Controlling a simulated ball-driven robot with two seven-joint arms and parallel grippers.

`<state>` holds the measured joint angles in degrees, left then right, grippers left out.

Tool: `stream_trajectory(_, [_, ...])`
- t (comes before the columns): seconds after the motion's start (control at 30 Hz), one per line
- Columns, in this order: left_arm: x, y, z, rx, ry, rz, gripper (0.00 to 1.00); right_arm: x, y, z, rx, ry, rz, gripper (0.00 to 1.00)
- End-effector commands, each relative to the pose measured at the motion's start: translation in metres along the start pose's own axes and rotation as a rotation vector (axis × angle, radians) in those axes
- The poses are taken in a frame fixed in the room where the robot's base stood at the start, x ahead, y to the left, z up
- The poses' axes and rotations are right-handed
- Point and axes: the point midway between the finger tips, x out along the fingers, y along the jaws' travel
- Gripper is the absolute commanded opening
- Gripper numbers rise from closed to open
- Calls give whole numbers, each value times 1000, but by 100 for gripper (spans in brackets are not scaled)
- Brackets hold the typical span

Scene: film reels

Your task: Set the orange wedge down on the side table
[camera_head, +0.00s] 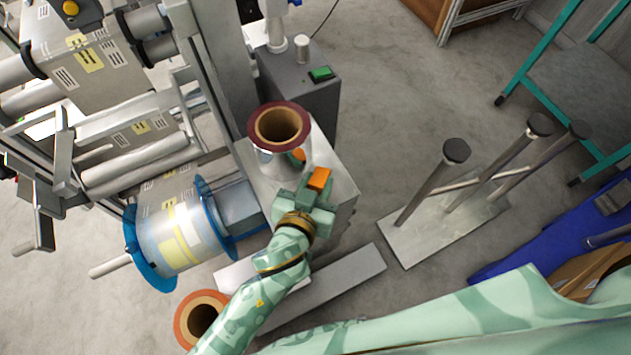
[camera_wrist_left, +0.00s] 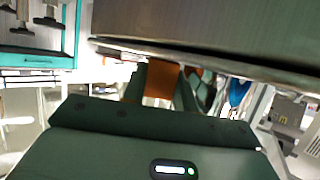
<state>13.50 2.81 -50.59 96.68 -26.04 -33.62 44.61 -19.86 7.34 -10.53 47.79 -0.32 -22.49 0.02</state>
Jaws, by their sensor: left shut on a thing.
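My left gripper (camera_head: 318,184) is shut on the orange wedge (camera_head: 319,177), a small orange block. The wedge also shows between the fingers in the left wrist view (camera_wrist_left: 162,79). Both are over the metal top of the side table (camera_head: 343,184), just in front of a dark-red-rimmed reel (camera_head: 279,126) standing on it. I cannot tell whether the wedge touches the top. A small orange patch on the reel's shiny side looks like a reflection. My right gripper is not in view.
A machine with rollers and a blue-flanged reel (camera_head: 175,233) stands at the left. An orange-rimmed reel (camera_head: 203,313) is at lower left. A metal plate with three posts (camera_head: 445,222) stands to the right. A teal-framed chair or stand (camera_head: 590,90) is at upper right.

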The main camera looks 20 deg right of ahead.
Motion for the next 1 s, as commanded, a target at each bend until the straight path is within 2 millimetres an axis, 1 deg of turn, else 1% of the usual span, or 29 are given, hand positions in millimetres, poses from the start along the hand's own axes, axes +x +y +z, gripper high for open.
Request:
stream_trajectory(0.17, [1, 0, 3, -1, -1, 0, 7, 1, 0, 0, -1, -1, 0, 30])
stream_trajectory(0.2, [1, 0, 3, 0, -1, 0, 34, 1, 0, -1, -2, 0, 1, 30])
stream_trajectory(0.23, [1, 0, 2, 0, 0, 0, 38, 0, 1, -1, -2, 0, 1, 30])
stream_trajectory(0.47, [1, 0, 2, 0, 0, 0, 38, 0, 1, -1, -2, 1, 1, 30])
stream_trajectory(0.57, [-1, 0, -3, 2, 2, 0, 38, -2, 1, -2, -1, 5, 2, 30])
stream_trajectory(0.63, [-11, 0, -4, 2, 1, -1, 38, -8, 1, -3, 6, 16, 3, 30])
stream_trajectory(0.67, [-16, 0, -5, 3, 1, -2, 38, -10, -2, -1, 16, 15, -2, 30])
stream_trajectory(0.7, [-25, 0, -6, 3, 1, -2, 38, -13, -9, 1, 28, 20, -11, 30])
stream_trajectory(0.77, [-39, 0, -8, 3, 2, -3, 38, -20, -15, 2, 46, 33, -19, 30])
stream_trajectory(0.8, [-50, 0, -9, 4, 3, -3, 38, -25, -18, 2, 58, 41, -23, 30])
stream_trajectory(1.0, [-94, 0, -7, 3, 2, -2, 38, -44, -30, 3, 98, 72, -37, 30])
